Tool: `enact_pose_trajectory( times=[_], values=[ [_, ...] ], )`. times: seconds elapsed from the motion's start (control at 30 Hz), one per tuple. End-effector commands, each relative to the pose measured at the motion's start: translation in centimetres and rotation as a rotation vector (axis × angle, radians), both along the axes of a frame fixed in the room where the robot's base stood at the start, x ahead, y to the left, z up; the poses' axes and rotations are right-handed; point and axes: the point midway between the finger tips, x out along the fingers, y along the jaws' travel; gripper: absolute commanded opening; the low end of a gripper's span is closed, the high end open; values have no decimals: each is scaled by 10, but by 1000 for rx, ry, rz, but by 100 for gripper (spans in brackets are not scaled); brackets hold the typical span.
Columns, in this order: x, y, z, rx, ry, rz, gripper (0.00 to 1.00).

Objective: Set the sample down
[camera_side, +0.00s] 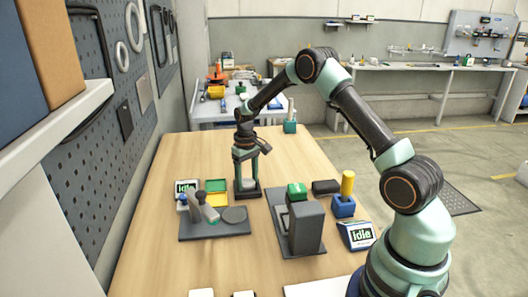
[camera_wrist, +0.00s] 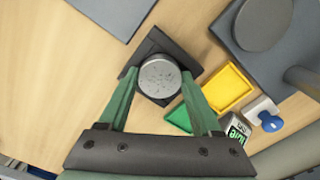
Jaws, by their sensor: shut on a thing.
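The sample looks like a grey speckled round piece (camera_wrist: 159,78) in the wrist view. In the side view a pale part of it (camera_side: 249,183) shows between the fingers. My gripper (camera_side: 248,180) points straight down and is shut on the sample, with one green finger on each side of it, as the wrist view also shows (camera_wrist: 160,80). A dark holder (camera_wrist: 152,45) with a raised edge lies right beneath the sample. In the side view the holder's dark base (camera_side: 250,195) stands on the table. I cannot tell whether the sample touches it.
Right are a tall grey block (camera_side: 305,228) and a yellow cylinder (camera_side: 347,183). The table behind the holder is clear.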

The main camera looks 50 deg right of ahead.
Motion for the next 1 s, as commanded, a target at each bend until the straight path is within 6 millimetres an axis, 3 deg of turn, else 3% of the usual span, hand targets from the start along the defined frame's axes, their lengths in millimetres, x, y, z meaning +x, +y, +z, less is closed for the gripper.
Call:
enact_pose_trajectory(
  times=[0.03, 0.13, 0.17, 0.2, 0.23, 0.4, 0.53, 1.0],
  values=[
    [-1, 0, -13, 0, -2, 1, 2],
    [-2, 1, -13, 0, -1, 1, 2],
    [-2, 1, -13, 0, 0, 1, 77],
    [-2, 1, -14, 0, 0, 1, 92],
    [-2, 1, -14, 0, 1, 1, 95],
    [-3, 1, -11, 0, 1, 2, 95],
    [-2, 1, 3, 0, -2, 2, 95],
    [0, 0, 100, -2, -7, 1, 95]
  ],
)
